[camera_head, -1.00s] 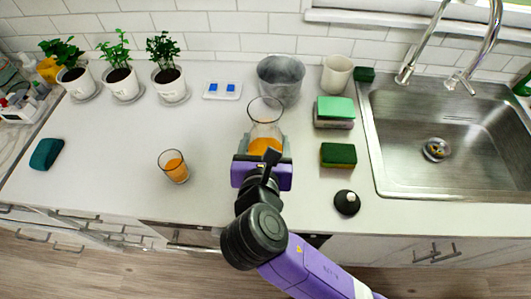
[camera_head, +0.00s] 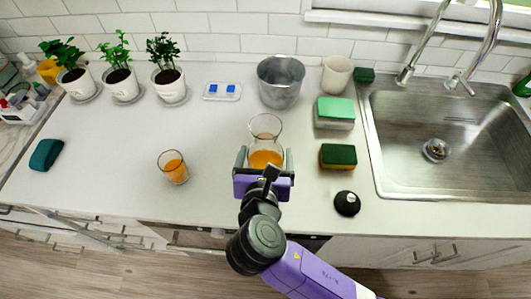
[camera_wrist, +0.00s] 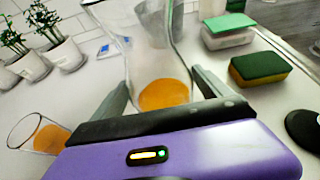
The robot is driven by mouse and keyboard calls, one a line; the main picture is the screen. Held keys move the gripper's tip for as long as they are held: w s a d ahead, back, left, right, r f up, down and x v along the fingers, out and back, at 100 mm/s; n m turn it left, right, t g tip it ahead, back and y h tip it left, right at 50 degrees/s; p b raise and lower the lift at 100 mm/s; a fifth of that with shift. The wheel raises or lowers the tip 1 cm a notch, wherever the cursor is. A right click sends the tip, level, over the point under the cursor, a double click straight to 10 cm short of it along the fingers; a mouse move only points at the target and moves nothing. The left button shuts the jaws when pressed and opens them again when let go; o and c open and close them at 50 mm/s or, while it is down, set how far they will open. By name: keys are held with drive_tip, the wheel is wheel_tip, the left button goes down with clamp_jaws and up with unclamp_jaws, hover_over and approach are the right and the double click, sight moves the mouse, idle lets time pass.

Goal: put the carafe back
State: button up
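The glass carafe (camera_head: 266,130) stands upright on the white counter, with orange juice in its lower part. It also shows in the wrist view (camera_wrist: 158,55). My gripper (camera_head: 265,155) is at the near side of the carafe, with one finger on each side of it. The fingers are spread, and gaps show between them and the glass, so the gripper is open. In the head view the gripper body hides the carafe's near base. A small glass (camera_head: 173,168) of orange juice stands to the left of the carafe.
A metal pot (camera_head: 280,82) and a white cup (camera_head: 337,75) stand behind. Sponges (camera_head: 338,156) and a black round-based object (camera_head: 347,203) lie to the right, before the sink (camera_head: 440,145). Potted plants (camera_head: 169,80) line the back left. The counter's left middle is mostly clear.

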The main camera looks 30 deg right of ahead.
drive_tip(key=shift+r, duration=0.1)
drive_tip(key=shift+s+a+r, duration=0.15)
drive_tip(key=v, duration=1.1)
drive_tip(key=shift+s+a, duration=0.2)
drive_tip(key=shift+s, duration=0.05)
